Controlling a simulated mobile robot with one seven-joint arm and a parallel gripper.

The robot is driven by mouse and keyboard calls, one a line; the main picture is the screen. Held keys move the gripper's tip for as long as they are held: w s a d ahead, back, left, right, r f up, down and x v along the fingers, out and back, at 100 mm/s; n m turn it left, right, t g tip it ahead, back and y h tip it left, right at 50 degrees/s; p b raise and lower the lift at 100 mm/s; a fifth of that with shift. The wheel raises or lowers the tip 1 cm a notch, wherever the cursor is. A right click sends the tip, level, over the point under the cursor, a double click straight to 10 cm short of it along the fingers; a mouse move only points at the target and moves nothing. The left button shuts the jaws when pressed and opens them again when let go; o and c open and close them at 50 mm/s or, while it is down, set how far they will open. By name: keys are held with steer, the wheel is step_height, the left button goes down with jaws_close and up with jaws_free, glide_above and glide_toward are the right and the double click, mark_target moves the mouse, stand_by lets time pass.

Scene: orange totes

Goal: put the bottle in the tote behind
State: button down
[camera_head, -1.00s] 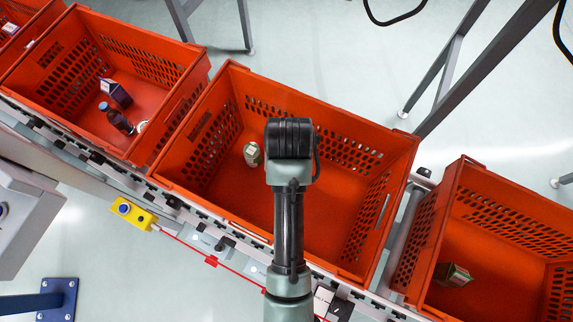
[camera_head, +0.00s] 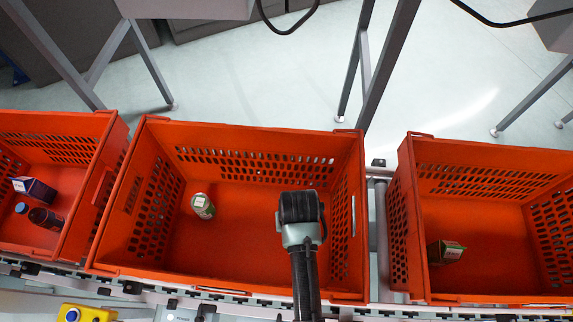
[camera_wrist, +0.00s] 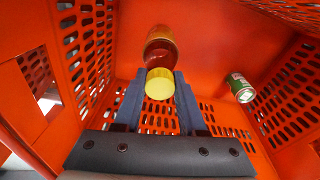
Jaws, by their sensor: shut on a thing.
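A bottle with a yellow cap and a red-brown body (camera_wrist: 160,50) is between the fingers of my gripper (camera_wrist: 160,82) in the wrist view. The gripper is shut on it. The cap faces the camera and the body points away, toward the orange floor. In the head view my arm's end is over the right half of the middle orange tote (camera_head: 240,130). It hides the gripper and the held bottle there. I cannot tell whether the bottle touches the tote's floor.
A green and white can (camera_head: 203,206) stands in the middle tote's left part; it also shows in the wrist view (camera_wrist: 241,88). The left tote (camera_head: 95,190) holds a blue-capped bottle (camera_head: 46,218) and a dark carton (camera_head: 34,188). The right tote (camera_head: 404,215) holds a green carton (camera_head: 445,252).

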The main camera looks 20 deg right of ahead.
step_height(320, 180, down, 8)
steer(key=b, duration=0.1)
steer(key=shift+r, duration=0.2)
steer(key=shift+c, duration=2.4)
jaws_free()
steer(key=shift+f, duration=0.2)
steer(key=r, duration=0.4)
steer(key=s+r+p, duration=0.1)
steer(key=r, duration=0.3)
steer(key=r+p, duration=0.1)
steer(key=r, duration=0.3)
steer(key=shift+s+a+r, duration=0.15)
steer(key=shift+s+a, duration=0.05)
steer(key=shift+a, duration=0.05)
